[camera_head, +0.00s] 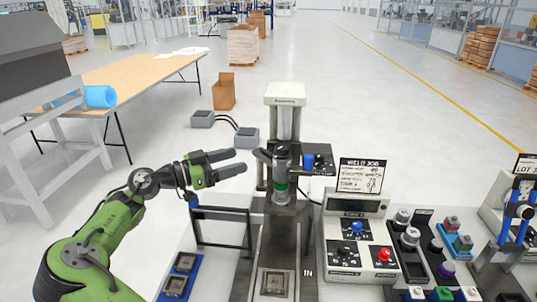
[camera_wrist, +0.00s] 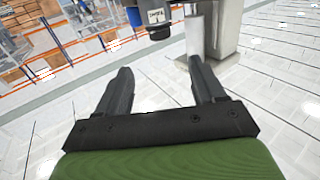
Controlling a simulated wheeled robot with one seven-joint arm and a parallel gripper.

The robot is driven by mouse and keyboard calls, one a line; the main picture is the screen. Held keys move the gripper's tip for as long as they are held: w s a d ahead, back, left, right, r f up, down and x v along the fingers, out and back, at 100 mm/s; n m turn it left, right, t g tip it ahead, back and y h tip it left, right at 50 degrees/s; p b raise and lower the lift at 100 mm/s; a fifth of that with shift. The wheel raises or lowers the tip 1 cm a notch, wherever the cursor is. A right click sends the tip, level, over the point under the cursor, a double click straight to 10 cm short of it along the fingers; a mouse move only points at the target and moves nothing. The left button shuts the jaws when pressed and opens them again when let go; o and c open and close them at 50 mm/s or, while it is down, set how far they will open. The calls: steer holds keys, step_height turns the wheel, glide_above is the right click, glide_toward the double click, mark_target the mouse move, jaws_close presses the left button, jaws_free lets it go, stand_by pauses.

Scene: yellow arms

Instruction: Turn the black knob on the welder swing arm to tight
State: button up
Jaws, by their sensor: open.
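The welder (camera_head: 285,95) is a pale column with a white head, standing on a dark base in the middle of the head view. A dark swing-arm part (camera_head: 263,156) sticks out on its left side, beside a cylinder with a green band (camera_head: 281,185). Which part is the black knob is hard to tell at this size. My gripper (camera_head: 241,162) is open and empty, its fingers pointing right, a short way left of the swing-arm part. In the wrist view, a black round part with a white label (camera_wrist: 157,19) lies beyond my open fingers (camera_wrist: 160,68), apart from them.
A control box (camera_head: 352,240) with blue and red knobs and a sign (camera_head: 361,175) stand right of the welder. Trays of coloured-topped parts (camera_head: 452,240) lie further right. A blue tray (camera_head: 180,277) lies front left. A wooden table (camera_head: 125,82) stands behind left.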

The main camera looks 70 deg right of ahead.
mark_target(276, 149)
steer(key=x, duration=1.5)
steer(key=shift+s+p, duration=0.15)
steer(key=shift+p, duration=0.25)
steer(key=shift+c, duration=0.2)
